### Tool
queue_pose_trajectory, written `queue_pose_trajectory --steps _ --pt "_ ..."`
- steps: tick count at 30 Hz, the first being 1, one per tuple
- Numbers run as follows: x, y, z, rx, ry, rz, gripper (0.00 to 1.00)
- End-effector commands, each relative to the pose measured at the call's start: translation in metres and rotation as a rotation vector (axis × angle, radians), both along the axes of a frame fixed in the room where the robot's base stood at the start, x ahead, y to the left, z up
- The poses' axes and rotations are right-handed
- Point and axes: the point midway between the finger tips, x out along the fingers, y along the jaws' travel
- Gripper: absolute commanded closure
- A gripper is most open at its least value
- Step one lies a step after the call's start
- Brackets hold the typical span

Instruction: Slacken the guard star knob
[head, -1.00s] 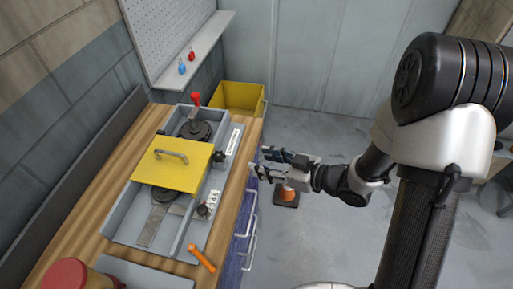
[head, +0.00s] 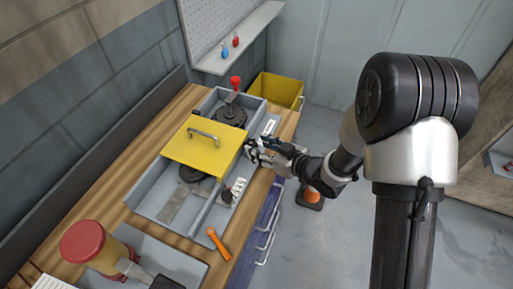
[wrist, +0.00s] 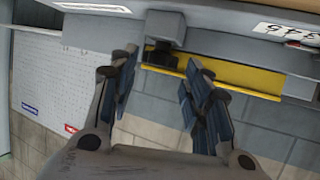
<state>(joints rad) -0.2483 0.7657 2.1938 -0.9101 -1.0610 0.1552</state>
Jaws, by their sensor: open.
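The yellow guard (head: 202,150) with a grey handle sits over the grey machine housing on the bench. A dark knob (wrist: 160,57), which looks like the guard star knob, sits by a grey block in the wrist view, beside the guard's yellow edge (wrist: 225,77). My gripper (head: 252,150) is at the guard's right edge in the head view and largely hides the knob there. In the wrist view my gripper (wrist: 162,78) is open, its fingers on either side of the knob's position. I cannot tell whether they touch it.
A small dark knob (head: 227,196) sits by a white label plate on the housing. A red-knobbed lever (head: 235,83) stands behind the guard. An orange handle (head: 217,242) and a red-topped container (head: 88,245) are nearer. A yellow bin (head: 277,90) stands beyond the bench.

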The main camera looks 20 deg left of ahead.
Motion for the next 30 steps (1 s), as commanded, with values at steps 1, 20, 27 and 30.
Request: queue_pose_trajectory --steps 1,20,27,30 --pt "0.003 0.006 -0.004 0.000 0.000 0.001 0.56" --pt "0.011 0.020 -0.009 0.000 0.000 -0.001 0.64" --pt "0.011 0.020 -0.009 0.000 0.000 -0.001 0.80" --pt "0.011 0.020 -0.009 0.000 0.000 -0.001 0.87"
